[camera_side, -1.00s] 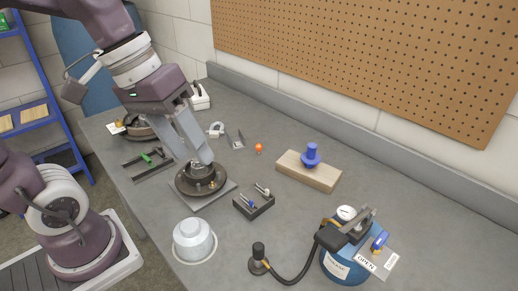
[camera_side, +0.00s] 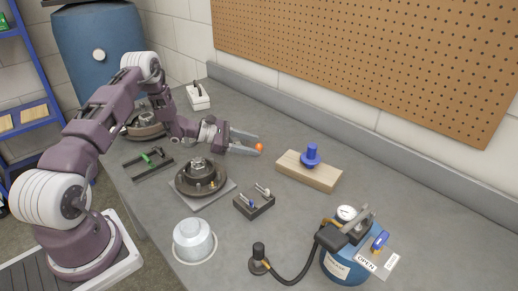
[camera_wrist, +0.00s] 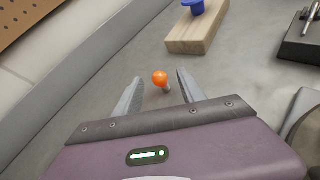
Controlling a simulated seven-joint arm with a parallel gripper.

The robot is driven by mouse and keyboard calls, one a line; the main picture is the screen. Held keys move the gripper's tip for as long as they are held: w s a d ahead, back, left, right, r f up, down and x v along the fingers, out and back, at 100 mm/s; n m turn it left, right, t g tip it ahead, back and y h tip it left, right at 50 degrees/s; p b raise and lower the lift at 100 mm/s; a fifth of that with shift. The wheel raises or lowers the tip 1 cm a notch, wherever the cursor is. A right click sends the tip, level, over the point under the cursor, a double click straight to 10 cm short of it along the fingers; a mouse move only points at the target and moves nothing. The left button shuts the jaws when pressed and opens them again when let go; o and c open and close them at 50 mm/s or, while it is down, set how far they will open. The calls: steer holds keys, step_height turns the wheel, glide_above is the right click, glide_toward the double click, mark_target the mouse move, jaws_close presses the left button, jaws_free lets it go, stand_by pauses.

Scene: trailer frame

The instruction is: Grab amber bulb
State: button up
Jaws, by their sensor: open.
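The amber bulb (camera_side: 259,147) is a small orange ball-shaped bulb on the grey bench, left of the wooden block. In the wrist view the bulb (camera_wrist: 160,77) shows with a short pale base, between the two fingers near their tips. My gripper (camera_side: 260,145) is low over the bench and reaches right toward the bulb. In the wrist view my gripper (camera_wrist: 157,80) is open, with a finger on each side of the bulb and a visible gap to each.
A wooden block (camera_side: 318,179) with a blue knob (camera_side: 311,154) stands right of the bulb. A dark holder (camera_side: 254,203) with small pins and a black hub (camera_side: 201,178) on a plate are nearer the front. A blue tank (camera_side: 344,268) stands front right.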

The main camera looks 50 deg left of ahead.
mark_target(259, 144)
steer(key=x, duration=0.3)
steer(key=shift+w+d, duration=0.1)
steer(key=shift+w, duration=0.1)
jaws_close()
